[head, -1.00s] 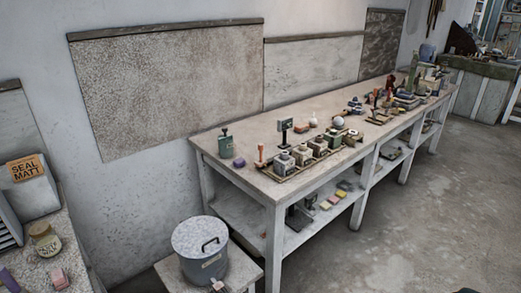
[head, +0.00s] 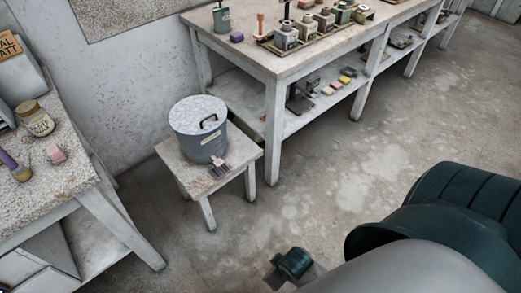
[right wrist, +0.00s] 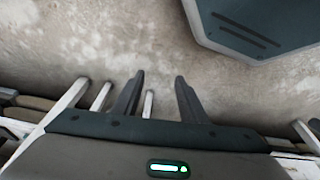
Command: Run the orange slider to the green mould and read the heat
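An orange upright handle (head: 261,24), which looks like the orange slider, stands at the left end of a low rail tray (head: 267,45) on the long workbench. A row of small box-shaped moulds stands along the tray. A greenish one (head: 343,15) is near its right end; it is small, so its exact colour is hard to tell. A dark post (head: 287,10) rises behind the moulds, and its top is cut off by the picture edge. My right gripper (right wrist: 157,80) is open and empty over bare floor, far from the bench. My left gripper is not in view.
A low stool (head: 178,168) with a lidded grey bucket (head: 198,140) and a brush (head: 219,170) stands before the workbench (head: 280,68). A speckled table (head: 50,185) with a jar (head: 35,118) is at left. Concrete floor (head: 340,185) is clear between stool and my arm.

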